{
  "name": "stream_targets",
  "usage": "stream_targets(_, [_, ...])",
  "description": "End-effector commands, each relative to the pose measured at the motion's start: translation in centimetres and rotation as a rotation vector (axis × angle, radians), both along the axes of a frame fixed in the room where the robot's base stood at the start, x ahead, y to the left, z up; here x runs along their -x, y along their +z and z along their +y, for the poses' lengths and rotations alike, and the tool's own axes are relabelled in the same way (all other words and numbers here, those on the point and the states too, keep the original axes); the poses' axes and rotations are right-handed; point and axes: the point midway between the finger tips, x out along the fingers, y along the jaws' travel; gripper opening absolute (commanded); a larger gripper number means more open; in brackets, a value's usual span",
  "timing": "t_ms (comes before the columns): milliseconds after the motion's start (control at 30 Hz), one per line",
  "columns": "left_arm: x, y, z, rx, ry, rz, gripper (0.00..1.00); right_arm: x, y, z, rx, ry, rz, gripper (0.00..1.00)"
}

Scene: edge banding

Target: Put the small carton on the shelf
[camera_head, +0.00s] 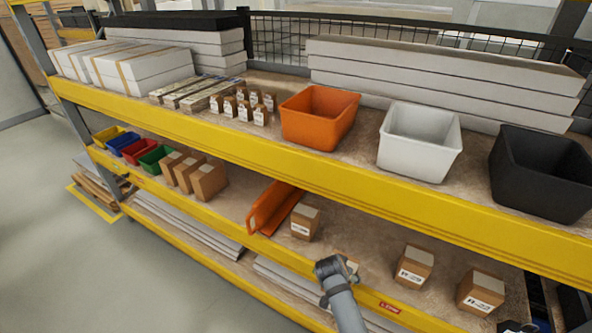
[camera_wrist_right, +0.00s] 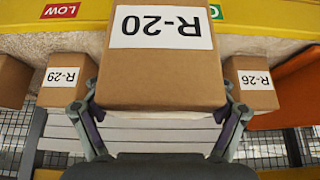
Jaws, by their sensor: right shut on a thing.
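My right gripper (camera_head: 337,268) reaches the lower shelf from the front in the head view. It is shut on a small brown carton labelled R-20 (camera_wrist_right: 160,85), whose label reads upside down in the right wrist view. In the head view only a sliver of this carton shows behind the gripper. The carton is in the gap between carton R-26 (camera_head: 304,222) and carton R-29 (camera_head: 413,266). I cannot tell whether it touches the shelf board (camera_head: 375,245). My left gripper is not in view.
An orange divider (camera_head: 272,208) stands left of R-26. Carton R-22 (camera_head: 481,291) stands right of R-29. A yellow front beam (camera_head: 290,258) with a red LOW tag (camera_head: 390,307) edges the shelf. The upper shelf with an orange bin (camera_head: 318,117) overhangs it.

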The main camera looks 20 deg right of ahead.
Motion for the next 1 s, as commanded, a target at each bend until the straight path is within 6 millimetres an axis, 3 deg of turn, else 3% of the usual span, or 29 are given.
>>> stream_targets(133, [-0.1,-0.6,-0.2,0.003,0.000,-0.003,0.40,-0.8,0.5,-0.7,0.005,0.035,-0.007,0.38])
stream_targets(233, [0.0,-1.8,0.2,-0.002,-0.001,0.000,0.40,-2.4,2.3,-1.9,0.009,0.147,-0.012,0.38])
stream_targets(333, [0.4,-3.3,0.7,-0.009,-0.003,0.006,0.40,-4.1,5.5,-2.2,0.011,0.349,-0.014,0.38])
stream_targets(467, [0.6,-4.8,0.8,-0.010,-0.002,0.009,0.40,-4.6,10.3,-0.7,0.015,0.670,-0.012,0.38])
stream_targets(567, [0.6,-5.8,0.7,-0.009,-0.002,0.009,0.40,-3.5,13.4,1.3,0.018,0.921,-0.006,0.38])
stream_targets(700, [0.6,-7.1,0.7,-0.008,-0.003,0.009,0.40,-0.4,16.4,4.2,0.018,1.262,0.001,0.38])
stream_targets(900, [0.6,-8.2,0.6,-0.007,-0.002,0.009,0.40,4.6,18.5,7.2,0.011,1.617,0.005,0.38])
stream_targets(1000, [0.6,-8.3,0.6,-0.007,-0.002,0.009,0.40,5.9,18.9,7.8,0.006,1.696,0.002,0.38])
